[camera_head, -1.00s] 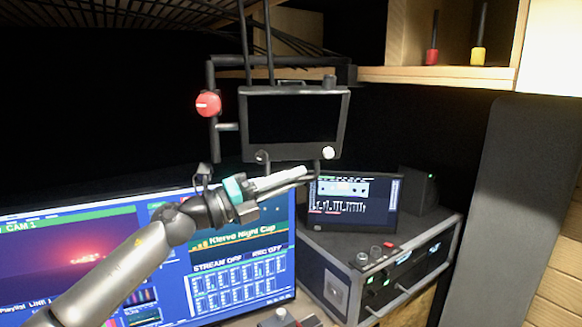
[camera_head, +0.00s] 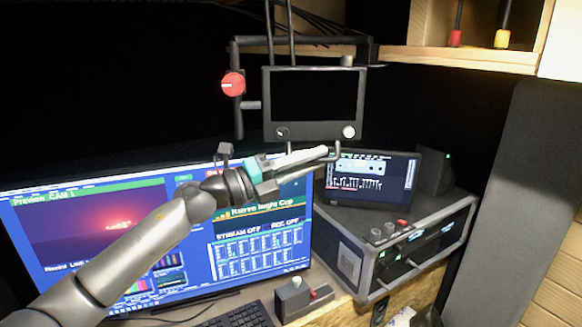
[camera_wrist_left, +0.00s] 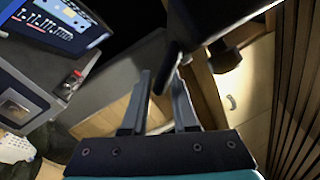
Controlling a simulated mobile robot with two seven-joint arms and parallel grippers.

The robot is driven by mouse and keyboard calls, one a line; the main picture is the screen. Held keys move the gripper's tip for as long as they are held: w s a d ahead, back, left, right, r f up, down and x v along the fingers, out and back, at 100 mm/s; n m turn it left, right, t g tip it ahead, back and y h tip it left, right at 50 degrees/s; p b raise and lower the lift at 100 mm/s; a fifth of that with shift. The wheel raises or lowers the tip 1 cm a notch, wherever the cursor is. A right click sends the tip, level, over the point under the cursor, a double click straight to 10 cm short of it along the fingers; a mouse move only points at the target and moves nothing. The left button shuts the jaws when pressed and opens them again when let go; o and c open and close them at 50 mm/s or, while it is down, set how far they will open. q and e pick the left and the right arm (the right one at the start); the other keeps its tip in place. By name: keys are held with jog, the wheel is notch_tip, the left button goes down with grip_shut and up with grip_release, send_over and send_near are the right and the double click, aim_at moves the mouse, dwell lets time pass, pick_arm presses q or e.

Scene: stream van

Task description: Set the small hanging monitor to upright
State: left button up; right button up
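The small hanging monitor (camera_head: 314,94) hangs from a dark pipe frame in the head view. Its screen is black, its face looks nearly square-on, and two short prongs stick down from its lower edge. My left gripper (camera_head: 330,154) is just below that edge, at the right prong (camera_head: 338,148). In the left wrist view, the two fingers (camera_wrist_left: 160,85) stand apart, with a dark bar (camera_wrist_left: 172,62) reaching down between or just beyond their tips. I cannot tell whether they touch it. My right gripper is not in view.
A red knob (camera_head: 233,84) sits on the frame left of the monitor. A large lit screen (camera_head: 110,225) stands below left. A smaller screen (camera_head: 400,185) stands on a grey equipment case (camera_head: 345,260) below right. A wooden shelf (camera_head: 470,60) is at upper right.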

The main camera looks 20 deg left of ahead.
pick_arm(q)
jog(key=b+v, duration=0.6)
jog(key=v, duration=0.9)
